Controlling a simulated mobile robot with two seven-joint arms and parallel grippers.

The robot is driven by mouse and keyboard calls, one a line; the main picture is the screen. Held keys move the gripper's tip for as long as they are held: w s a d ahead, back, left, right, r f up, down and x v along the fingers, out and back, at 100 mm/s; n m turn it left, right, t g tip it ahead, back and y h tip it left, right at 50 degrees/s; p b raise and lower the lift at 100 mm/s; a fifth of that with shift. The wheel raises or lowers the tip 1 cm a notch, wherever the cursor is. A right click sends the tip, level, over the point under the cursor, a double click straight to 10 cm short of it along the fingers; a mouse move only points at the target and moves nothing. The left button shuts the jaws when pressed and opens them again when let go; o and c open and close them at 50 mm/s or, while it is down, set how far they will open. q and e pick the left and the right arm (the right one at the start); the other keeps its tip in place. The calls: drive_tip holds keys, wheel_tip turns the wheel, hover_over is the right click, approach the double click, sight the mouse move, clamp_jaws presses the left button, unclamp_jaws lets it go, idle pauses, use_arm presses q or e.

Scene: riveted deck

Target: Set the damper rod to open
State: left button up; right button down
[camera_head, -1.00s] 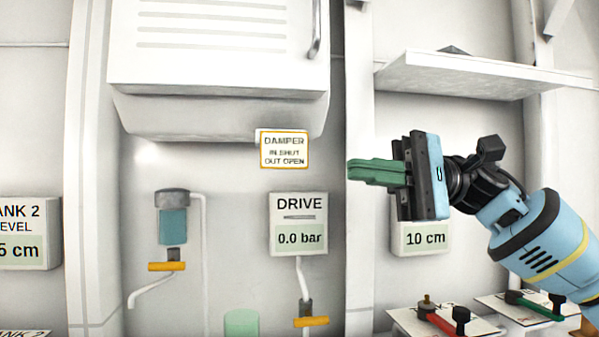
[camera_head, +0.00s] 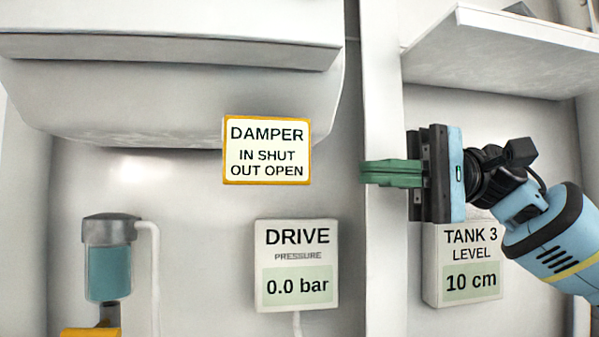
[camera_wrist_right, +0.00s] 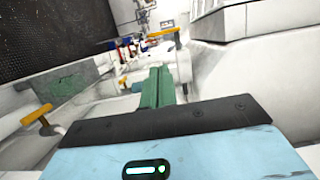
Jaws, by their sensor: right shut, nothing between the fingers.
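A yellow-framed sign (camera_head: 266,150) in the head view reads DAMPER, IN SHUT, OUT OPEN. It hangs on the lower edge of the white hood (camera_head: 180,90). I cannot make out the damper rod itself in either view. My right gripper (camera_head: 364,173) is to the right of the sign, its green fingers together and empty, pointing left in front of a white wall post. The fingers also show in the right wrist view (camera_wrist_right: 157,85), shut with nothing between them. My left gripper is not in view.
A DRIVE pressure gauge (camera_head: 297,265) reads 0.0 bar below the sign. A TANK 3 level box (camera_head: 466,264) reads 10 cm behind my right arm. A white shelf (camera_head: 500,55) juts out above it. A teal-filled canister (camera_head: 108,270) is at the lower left.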

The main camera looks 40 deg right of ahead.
sight(298, 168)
drive_tip(key=shift+p+x, duration=0.75)
drive_tip(key=shift+x, duration=4.35)
drive_tip(key=shift+s+r, duration=0.1)
drive_tip(key=shift+s, duration=0.05)
drive_tip(key=shift+s+a, duration=0.2)
drive_tip(key=shift+s, duration=0.05)
drive_tip(key=s+a+b, duration=0.1)
drive_tip(key=s+a, duration=0.3)
drive_tip(key=s, duration=0.2)
drive_tip(key=shift+s, duration=0.4)
